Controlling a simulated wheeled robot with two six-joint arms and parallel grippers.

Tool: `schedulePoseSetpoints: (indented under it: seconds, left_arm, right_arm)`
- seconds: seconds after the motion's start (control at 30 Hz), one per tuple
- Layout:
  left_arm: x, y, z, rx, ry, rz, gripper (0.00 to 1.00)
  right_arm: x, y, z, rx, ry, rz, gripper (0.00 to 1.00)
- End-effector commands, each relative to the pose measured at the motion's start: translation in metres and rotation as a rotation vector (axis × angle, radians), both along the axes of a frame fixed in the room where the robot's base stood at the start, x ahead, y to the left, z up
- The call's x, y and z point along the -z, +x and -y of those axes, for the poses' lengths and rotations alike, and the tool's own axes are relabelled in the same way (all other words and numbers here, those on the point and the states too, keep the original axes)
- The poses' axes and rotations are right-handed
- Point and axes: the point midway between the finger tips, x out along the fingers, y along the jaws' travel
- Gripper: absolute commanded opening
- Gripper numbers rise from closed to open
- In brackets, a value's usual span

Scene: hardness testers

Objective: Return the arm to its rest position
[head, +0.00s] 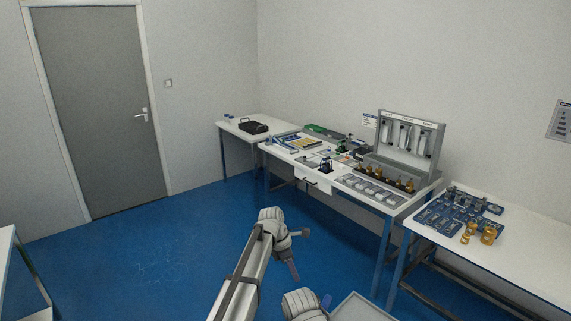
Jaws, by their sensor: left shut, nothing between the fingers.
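My left arm rises from the bottom edge, slightly left of the middle, as a pale grey link with a dark stripe. It bends at a rounded joint. The small dark end at the right of this joint appears to be my left gripper (302,233); it is shut and holds nothing. It is over the blue floor in the picture, apart from the tables. Another rounded grey joint of mine shows at the bottom edge. I cannot make out a right gripper.
A long workbench (318,183) with testers, bottles and a tool panel (410,138) stands along the back wall. A white table (535,232) with blue mats and brass parts is at the right. A table corner (8,240) shows at the left. The blue floor (150,255) is open.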

Motion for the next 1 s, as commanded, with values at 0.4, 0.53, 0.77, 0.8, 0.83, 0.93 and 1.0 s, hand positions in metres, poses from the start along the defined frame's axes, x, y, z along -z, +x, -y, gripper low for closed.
schedulePoseSetpoints:
  seconds: [0.4, 0.53, 0.77, 0.8, 0.83, 0.93, 1.0]
  left_arm:
    - [0.01, -0.135, -0.133, 0.929, 0.13, 0.325, 0.0]
    - [0.011, -0.167, -0.16, 1.185, 0.166, 0.37, 0.0]
    - [0.012, -0.206, -0.191, 1.5, 0.203, 0.399, 0.0]
    - [0.012, -0.212, -0.196, 1.547, 0.208, 0.4, 0.0]
    - [0.012, -0.217, -0.199, 1.581, 0.211, 0.4, 0.0]
    - [0.012, -0.232, -0.208, 1.692, 0.221, 0.402, 0.0]
    - [0.013, -0.238, -0.206, 1.76, 0.219, 0.399, 0.0]
  right_arm:
    - [0.0, 0.0, 0.0, 0.0, 0.0, 0.0, 0.5]
    - [0.0, 0.0, 0.0, 0.0, 0.0, 0.0, 0.5]
    - [0.0, 0.0, 0.0, 0.0, 0.0, 0.0, 0.5]
    - [0.0, 0.0, 0.0, 0.0, 0.0, 0.0, 0.5]
    - [0.0, 0.0, 0.0, 0.0, 0.0, 0.0, 0.5]
    - [0.0, 0.0, 0.0, 0.0, 0.0, 0.0, 0.5]
    - [0.001, 0.0, 0.0, 0.0, 0.0, 0.0, 0.5]
